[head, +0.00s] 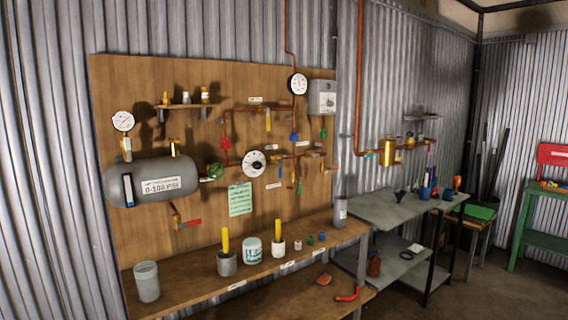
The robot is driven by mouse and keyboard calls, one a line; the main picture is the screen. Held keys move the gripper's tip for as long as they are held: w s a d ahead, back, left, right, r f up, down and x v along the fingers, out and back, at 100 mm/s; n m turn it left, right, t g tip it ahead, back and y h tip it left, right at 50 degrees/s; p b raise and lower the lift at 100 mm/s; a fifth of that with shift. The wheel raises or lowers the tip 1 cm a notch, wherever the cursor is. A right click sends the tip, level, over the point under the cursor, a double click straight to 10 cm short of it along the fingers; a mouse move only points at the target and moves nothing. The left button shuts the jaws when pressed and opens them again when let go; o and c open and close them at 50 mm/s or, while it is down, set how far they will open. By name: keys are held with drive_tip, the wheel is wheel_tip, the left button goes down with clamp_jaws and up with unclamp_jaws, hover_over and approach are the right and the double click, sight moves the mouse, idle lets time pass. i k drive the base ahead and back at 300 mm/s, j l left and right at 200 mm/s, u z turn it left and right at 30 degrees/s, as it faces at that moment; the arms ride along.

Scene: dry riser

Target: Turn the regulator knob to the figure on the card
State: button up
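A wooden board (130,90) on the corrugated wall carries pipework. A round white dial with a dark centre (252,163) sits mid-board; it may be the regulator knob, but its figures are too small to read. A green card (240,199) with lines of writing hangs just below it; I cannot read the writing. A white gauge (298,84) is higher up on a copper pipe, and another gauge (123,121) stands above the grey tank (150,181), labelled 0-100 PSI. My gripper is not in view.
A wooden bench (200,289) below the board holds a grey cup (146,281), a white tub (252,250) and pots with yellow sticks. A green valve wheel (215,171) and red handle (187,223) stick out near the tank. A grey table (385,210) stands right. Floor right is open.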

sight(257, 164)
drive_tip(key=i+l, duration=0.25)
drive_tip(key=i, duration=0.2)
drive_tip(key=i+l, duration=0.25)
drive_tip(key=i, duration=0.2)
drive_tip(key=k+l+z, duration=0.05)
